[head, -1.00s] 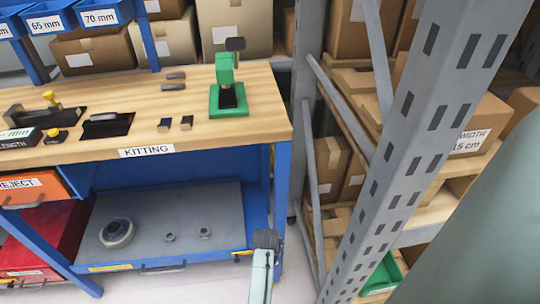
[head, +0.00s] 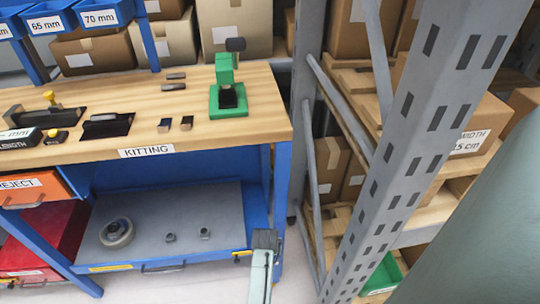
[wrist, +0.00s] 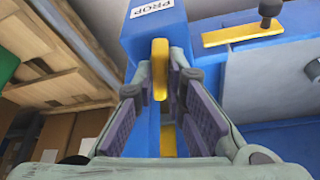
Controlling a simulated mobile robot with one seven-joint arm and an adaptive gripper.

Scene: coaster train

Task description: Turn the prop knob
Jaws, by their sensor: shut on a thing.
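The prop knob (wrist: 160,60) is a yellow bar on the blue post, below a white PROP label (wrist: 150,8) in the wrist view. It stands upright in that picture. My gripper (wrist: 160,84) is shut on it, with one fingertip on each side. The knob's shaft and back are hidden. In the head view, the end of my arm (head: 262,262) is at the blue bench's (head: 283,190) right front leg, by the lower shelf's edge. The knob itself is hidden there.
A yellow plate with a black-knobbed lever (wrist: 268,10) is right of the post in the wrist view. The lower shelf (head: 190,215) holds a roll (head: 117,233) and small metal parts. A grey rack upright (head: 425,120) stands close on the right.

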